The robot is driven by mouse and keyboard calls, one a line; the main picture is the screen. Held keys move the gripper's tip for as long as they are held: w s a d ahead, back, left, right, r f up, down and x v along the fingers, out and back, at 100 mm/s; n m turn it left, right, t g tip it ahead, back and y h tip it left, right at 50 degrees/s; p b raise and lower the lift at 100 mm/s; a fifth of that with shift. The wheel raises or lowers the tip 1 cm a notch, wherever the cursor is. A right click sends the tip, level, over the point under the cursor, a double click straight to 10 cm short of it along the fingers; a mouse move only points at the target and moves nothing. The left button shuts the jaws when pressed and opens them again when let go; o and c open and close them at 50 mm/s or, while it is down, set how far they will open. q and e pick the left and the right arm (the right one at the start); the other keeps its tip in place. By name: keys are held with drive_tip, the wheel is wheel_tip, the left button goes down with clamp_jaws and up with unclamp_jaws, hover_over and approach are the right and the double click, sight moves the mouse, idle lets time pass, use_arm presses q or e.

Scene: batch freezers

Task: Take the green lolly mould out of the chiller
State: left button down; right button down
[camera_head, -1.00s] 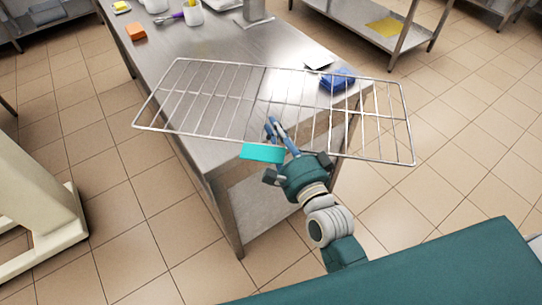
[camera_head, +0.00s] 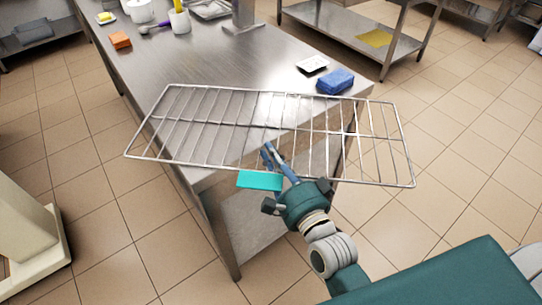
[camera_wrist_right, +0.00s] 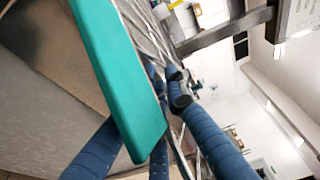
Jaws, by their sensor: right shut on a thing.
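My right gripper (camera_head: 270,152) is shut on the front edge of a wire rack (camera_head: 215,125) and holds it in the air, near the front end of the steel table. A flat turquoise-green plate (camera_head: 260,180) sits at the rack's front edge, just left of the gripper. In the right wrist view the green plate (camera_wrist_right: 125,75) is large and close, beside the blue fingers (camera_wrist_right: 165,85). I cannot tell whether this plate is the lolly mould or part of the rack. No other green mould and no chiller can be made out. My left gripper is out of view.
A shelved steel table (camera_head: 345,30) stands behind. A cream stand (camera_head: 30,225) is at the left. Tiled floor is clear at the right.

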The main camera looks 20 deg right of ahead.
drive_tip(key=c, duration=2.2)
unclamp_jaws()
drive_tip(key=shift+f, duration=0.15)
drive_tip(key=o, duration=0.4)
drive_tip(key=shift+r, duration=0.2)
drive_tip(key=s+d+p, duration=0.1)
drive_tip(key=s, duration=1.1)
drive_tip(key=shift+d+p, duration=0.3)
drive_tip(key=shift+p, duration=0.05)
